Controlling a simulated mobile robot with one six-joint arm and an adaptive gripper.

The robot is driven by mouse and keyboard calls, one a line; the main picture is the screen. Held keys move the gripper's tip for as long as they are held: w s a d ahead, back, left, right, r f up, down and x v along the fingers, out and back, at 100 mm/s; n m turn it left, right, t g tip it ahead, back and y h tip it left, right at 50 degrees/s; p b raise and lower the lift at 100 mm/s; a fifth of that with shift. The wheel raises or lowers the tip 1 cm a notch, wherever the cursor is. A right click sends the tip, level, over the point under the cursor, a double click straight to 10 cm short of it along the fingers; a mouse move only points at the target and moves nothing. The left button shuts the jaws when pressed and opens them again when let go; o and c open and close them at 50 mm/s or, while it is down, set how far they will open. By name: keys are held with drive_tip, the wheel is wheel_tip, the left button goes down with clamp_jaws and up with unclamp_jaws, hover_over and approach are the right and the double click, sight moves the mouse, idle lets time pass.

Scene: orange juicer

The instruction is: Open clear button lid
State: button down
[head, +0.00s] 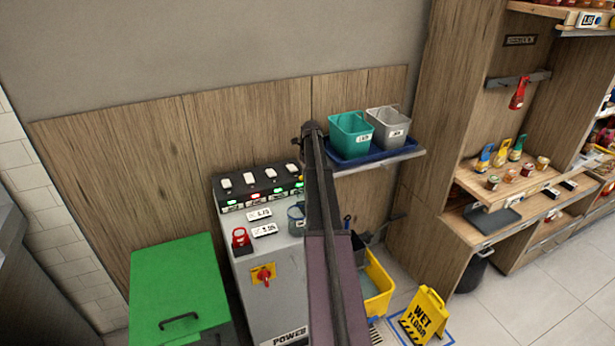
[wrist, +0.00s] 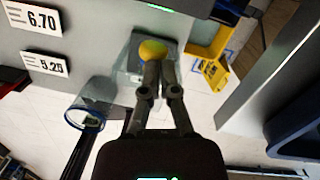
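In the wrist view, a yellow-green button (wrist: 153,50) shows inside a see-through cover (wrist: 132,68), which I take as the clear button lid. It sits on the grey machine surface and appears closed. My gripper (wrist: 161,68) is right over the front of the cover, with its two fingers close together. The fingertips overlap the button's lower edge in the picture. I cannot tell whether they touch the lid or stand in front of it. In the head view my arm hides my gripper. A clear box-like part (head: 296,214) shows beside the arm on the machine.
The grey machine (head: 270,290) carries switches, price labels (head: 259,214), a red button (head: 240,237) and a red knob (head: 264,277). A green bin (head: 178,290) stands left. A shelf with teal (head: 351,135) and grey buckets (head: 388,127) is behind; a yellow wet-floor sign (head: 424,314) stands right.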

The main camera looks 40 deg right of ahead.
drive_tip(key=shift+w+d+f+b, duration=0.15)
drive_tip(key=shift+w+d+f, duration=0.1)
drive_tip(key=shift+w, duration=0.35)
drive_tip(key=shift+w+d+f+b, duration=0.1)
drive_tip(key=shift+w+d+b, duration=0.1)
drive_tip(key=shift+w, duration=0.4)
drive_tip(key=shift+r, duration=0.2)
drive_tip(key=shift+r+p, duration=0.65)
drive_tip(key=shift+p, duration=0.25)
drive_tip(key=w+d+r+p, duration=0.2)
drive_tip(key=d+r+p, duration=0.1)
drive_tip(key=r+p, duration=0.8)
drive_tip(key=shift+w, duration=0.35)
